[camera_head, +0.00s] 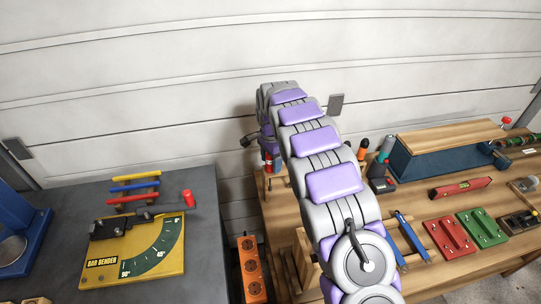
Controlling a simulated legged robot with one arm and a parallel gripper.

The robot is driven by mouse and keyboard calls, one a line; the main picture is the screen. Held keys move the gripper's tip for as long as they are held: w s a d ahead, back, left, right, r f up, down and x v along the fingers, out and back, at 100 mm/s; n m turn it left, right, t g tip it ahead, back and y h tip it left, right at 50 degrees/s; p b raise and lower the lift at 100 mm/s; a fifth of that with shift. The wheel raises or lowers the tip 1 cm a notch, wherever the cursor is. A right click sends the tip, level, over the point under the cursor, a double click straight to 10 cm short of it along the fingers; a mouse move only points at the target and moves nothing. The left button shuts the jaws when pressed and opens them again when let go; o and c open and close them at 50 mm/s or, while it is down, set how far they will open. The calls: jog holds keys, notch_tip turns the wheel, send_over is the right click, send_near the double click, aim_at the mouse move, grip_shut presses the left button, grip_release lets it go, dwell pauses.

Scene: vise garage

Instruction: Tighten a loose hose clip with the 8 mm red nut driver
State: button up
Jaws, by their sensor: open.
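My gripper (262,148) hangs at the end of my arm, near the left back edge of the wooden bench. It is small, partly covered by my arm, and open. A small red object (268,162) stands just below it at a wooden block; it may be the red nut driver, but its size and type cannot be read. I cannot tell whether the gripper touches it. A green and dark hose-like piece with red parts (528,140) lies at the far right back. I cannot make out a hose clip on it.
The wooden bench (405,212) carries a blue wood-topped box (445,160), a red level (460,188), red (450,238) and green (482,228) blocks, and bottles. A grey bench (60,210) holds a yellow bar bender (110,268). An orange unit (251,268) stands between the benches.

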jog(key=shift+a, duration=0.15)
jog(key=shift+c, duration=0.3)
jog(key=c, duration=1.1)
jog(key=shift+r, duration=0.1)
